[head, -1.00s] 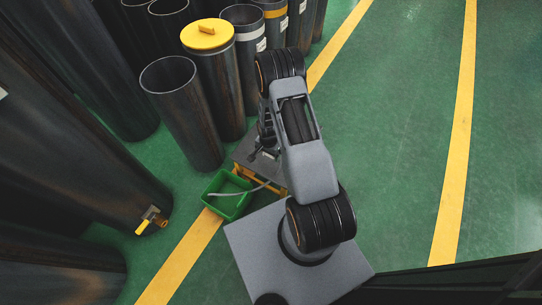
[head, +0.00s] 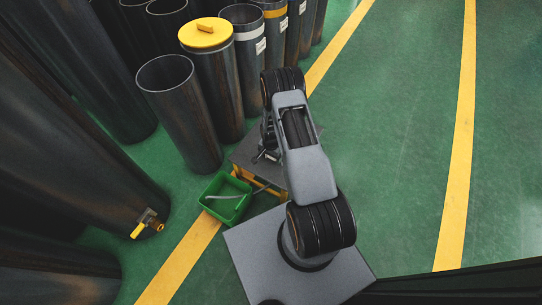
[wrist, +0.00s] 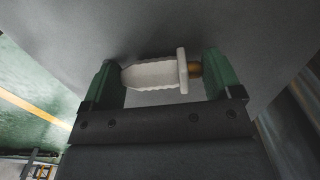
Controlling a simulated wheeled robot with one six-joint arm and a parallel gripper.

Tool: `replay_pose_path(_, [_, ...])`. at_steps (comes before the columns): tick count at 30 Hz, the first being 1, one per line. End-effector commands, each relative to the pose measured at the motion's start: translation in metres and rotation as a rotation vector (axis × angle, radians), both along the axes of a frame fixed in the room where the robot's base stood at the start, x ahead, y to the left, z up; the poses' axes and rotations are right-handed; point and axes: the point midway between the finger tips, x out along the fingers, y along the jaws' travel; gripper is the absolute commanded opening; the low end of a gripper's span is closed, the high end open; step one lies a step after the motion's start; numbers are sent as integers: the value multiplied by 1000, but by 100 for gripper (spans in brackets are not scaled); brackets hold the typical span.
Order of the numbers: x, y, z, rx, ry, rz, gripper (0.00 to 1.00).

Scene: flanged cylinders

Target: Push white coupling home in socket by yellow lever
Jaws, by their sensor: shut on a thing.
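The white coupling (wrist: 152,75) lies crosswise between the green-padded fingers of my gripper (wrist: 162,72) in the wrist view. It has a ribbed body, a wide flange and a brass-coloured end at the right. The gripper is shut on it. In the head view my gripper (head: 264,155) is small and partly hidden by my arm, over the grey-topped stand; the coupling cannot be made out there. The yellow lever (head: 139,230) sits on a brass fitting (head: 154,222) low on the large dark cylinder at left. The socket opening is too small to tell.
A green crate (head: 225,212) with a pale hose-like strip stands beside the grey-topped stand (head: 247,152). Dark cylinders (head: 185,115) crowd the upper left, one with a yellow lid (head: 206,36). Green floor at right is clear.

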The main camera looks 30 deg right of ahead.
Motion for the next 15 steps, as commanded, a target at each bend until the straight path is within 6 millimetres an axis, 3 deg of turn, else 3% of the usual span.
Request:
replay_pose_path(6, [0,0,-4,0,0,0,59])
replay_pose_path(7, [0,0,-4,0,0,0,85])
replay_pose_path(12, [0,0,-2,0,0,0,100])
replay_pose_path(15, [0,0,-2,0,0,0,100])
